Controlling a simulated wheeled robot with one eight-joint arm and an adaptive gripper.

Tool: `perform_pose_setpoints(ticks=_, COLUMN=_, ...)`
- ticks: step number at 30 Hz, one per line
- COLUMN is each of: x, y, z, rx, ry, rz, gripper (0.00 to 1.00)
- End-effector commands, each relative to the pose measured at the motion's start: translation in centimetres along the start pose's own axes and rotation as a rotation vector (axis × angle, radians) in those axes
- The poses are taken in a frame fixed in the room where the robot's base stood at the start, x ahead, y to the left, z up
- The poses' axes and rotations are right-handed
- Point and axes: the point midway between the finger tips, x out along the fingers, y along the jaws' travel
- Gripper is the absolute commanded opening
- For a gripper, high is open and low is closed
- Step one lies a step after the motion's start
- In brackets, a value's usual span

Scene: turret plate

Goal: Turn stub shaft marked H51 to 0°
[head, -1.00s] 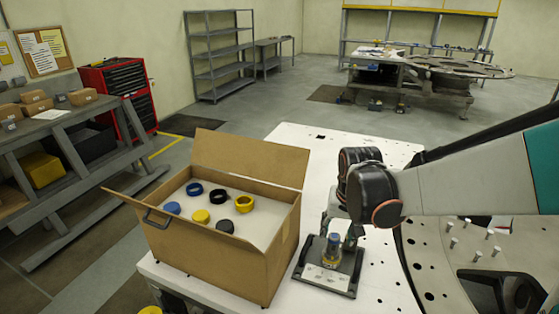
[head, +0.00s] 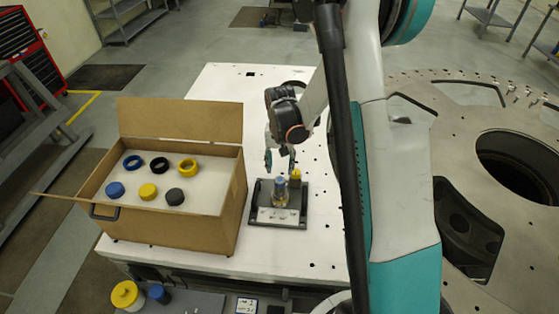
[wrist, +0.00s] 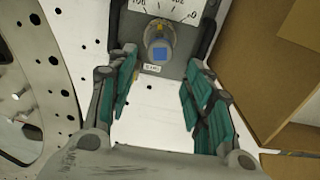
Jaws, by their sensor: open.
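The stub shaft (head: 280,192) stands upright on a black-framed base (head: 258,214) with a white dial plate, on the white table. Its top is blue and its lower part is brass-yellow. In the wrist view the shaft (wrist: 159,50) shows a blue square end, with yellow at its far side and part of a number scale (wrist: 172,8) beyond. A small label (wrist: 152,68) near it is too small to read surely. My gripper (head: 280,160) is open and empty, just behind and above the shaft. In the wrist view its teal fingers (wrist: 160,88) are spread, with the shaft beyond the gap between them.
An open cardboard box (head: 222,205) with several blue, black and yellow caps and rings stands left of the base. A yellow-topped post (head: 296,176) stands behind the shaft. The large turret plate (head: 470,120) lies to the right. The white table (head: 225,100) is clear behind the box.

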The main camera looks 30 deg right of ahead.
Motion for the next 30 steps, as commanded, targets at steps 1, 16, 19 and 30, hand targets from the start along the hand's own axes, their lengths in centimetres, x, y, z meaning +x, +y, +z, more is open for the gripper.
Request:
perform_pose_setpoints(ticks=1, x=0.5, y=0.0, z=0.0, rx=0.0, ry=0.0, rz=0.0, gripper=0.47)
perform_pose_setpoints(ticks=16, x=5.1, y=0.0, z=0.0, rx=-0.001, ry=0.001, rz=0.0, gripper=0.47)
perform_pose_setpoints(ticks=19, x=6.0, y=0.0, z=0.0, rx=-0.001, ry=0.001, rz=0.0, gripper=0.47)
perform_pose_setpoints(ticks=30, x=7.9, y=0.0, z=0.0, rx=-0.001, ry=0.001, rz=0.0, gripper=0.47)
